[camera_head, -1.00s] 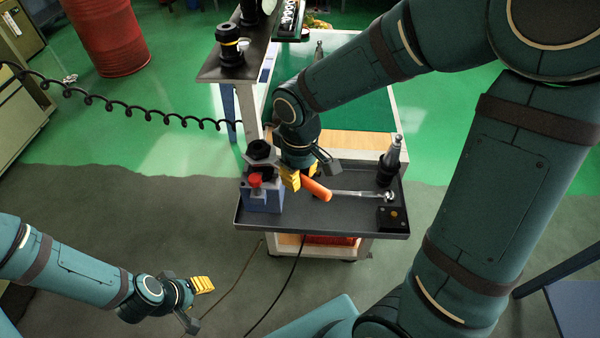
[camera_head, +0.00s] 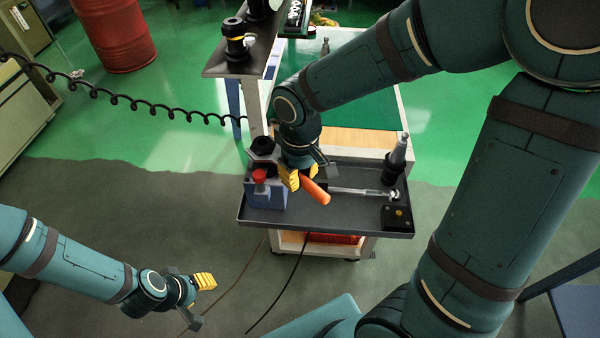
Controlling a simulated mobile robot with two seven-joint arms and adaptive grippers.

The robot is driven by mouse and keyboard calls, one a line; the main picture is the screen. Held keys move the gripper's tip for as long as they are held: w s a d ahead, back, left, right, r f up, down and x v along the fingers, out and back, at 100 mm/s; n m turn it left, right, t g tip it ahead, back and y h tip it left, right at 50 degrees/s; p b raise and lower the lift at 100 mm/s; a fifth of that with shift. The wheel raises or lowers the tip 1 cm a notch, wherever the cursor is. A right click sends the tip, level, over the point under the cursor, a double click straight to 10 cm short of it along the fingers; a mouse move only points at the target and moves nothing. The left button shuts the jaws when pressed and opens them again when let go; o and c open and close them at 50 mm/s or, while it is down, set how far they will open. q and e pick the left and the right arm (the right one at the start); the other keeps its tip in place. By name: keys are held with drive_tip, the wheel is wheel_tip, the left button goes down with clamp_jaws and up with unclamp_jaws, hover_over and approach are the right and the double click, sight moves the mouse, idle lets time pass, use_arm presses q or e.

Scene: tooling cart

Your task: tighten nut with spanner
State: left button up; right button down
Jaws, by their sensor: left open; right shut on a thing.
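My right gripper (camera_head: 306,174) is shut on an orange handle (camera_head: 316,191) above the left half of the dark tray (camera_head: 345,222). The handle slants down to the right; its other end is hidden by the gripper, so I cannot tell whether a spanner head is there. A blue-grey vise-like block (camera_head: 265,194) with a red knob (camera_head: 259,176) stands just left of the gripper. A black hexagonal piece (camera_head: 262,146), perhaps the nut, is at its top. I cannot tell whether the tool touches it. My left gripper (camera_head: 199,301) is open and empty, low at the left, away from the cart.
A silver bar tool (camera_head: 362,192) lies in the tray behind the handle. A silver-tipped black holder (camera_head: 396,164) and a black box (camera_head: 397,217) stand at the right. A dark shelf (camera_head: 226,66) on a post rises behind the block. A coiled black cable (camera_head: 130,103) hangs left.

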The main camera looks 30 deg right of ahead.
drive_tip(key=shift+a, duration=0.15)
drive_tip(key=shift+s+a+m+b, duration=0.15)
drive_tip(key=shift+a+m+b, duration=0.2)
drive_tip(key=shift+a+m, duration=0.2)
drive_tip(key=shift+s+a+m+b, duration=0.1)
drive_tip(key=shift+a+m+b, duration=0.25)
drive_tip(key=shift+a+m, duration=0.3)
idle(0.5)
drive_tip(key=shift+s, duration=0.2)
